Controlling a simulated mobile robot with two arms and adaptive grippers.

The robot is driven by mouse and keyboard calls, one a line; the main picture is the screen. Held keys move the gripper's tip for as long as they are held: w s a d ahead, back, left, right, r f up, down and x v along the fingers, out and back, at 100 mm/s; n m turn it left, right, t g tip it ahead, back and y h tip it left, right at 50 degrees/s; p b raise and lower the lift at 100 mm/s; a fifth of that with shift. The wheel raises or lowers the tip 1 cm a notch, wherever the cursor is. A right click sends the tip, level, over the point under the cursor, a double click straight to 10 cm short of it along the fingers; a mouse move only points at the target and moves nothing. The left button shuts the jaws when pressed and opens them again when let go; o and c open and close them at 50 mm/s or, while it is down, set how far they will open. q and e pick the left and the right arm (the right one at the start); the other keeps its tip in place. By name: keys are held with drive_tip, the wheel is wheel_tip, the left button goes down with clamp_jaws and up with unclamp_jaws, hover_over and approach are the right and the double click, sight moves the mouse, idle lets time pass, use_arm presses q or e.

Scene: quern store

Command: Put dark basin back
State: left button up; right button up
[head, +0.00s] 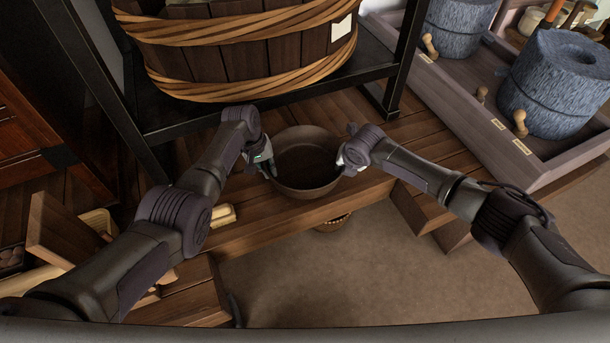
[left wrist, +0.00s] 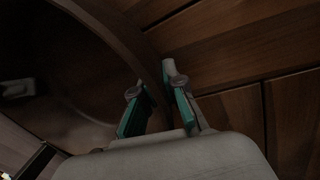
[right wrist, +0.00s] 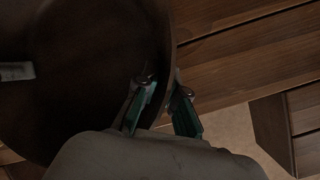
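The dark basin (head: 305,163) is a round, brown, empty bowl, upright at the front edge of the wooden bench. Whether it rests on the bench or hangs just above it, I cannot tell. My left gripper (head: 270,168) is at its left rim and my right gripper (head: 344,162) at its right rim. In the left wrist view the basin (left wrist: 60,75) has its wall between my left fingers (left wrist: 153,102), one inside and one outside. In the right wrist view the basin (right wrist: 90,60) has its wall between my right fingers (right wrist: 162,98). Both grippers look closed on the wall.
A black-framed rack (head: 140,107) holding a rope-bound wooden tub (head: 235,55) stands behind. At right, a wooden tray (head: 465,105) holds grey querns (head: 555,85). A small round object (head: 333,224) sits below the bench edge. Wooden boxes are at lower left; the floor (head: 330,280) in front is clear.

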use_arm(q)
drive_tip(key=o, duration=0.4)
drive_tip(key=shift+s+d+r, duration=0.1)
drive_tip(key=shift+d, duration=0.05)
use_arm(e)
drive_tip(key=o, duration=0.4)
drive_tip(key=shift+a+r, duration=0.2)
drive_tip(key=shift+r, duration=0.05)
drive_tip(key=shift+d, duration=0.1)
use_arm(q)
drive_tip(key=shift+r, duration=0.15)
use_arm(e)
drive_tip(key=shift+f, duration=0.1)
drive_tip(key=shift+d, duration=0.1)
use_arm(q)
drive_tip(key=v, duration=1.1)
drive_tip(key=shift+r, duration=0.35)
use_arm(e)
drive_tip(key=v, duration=1.2)
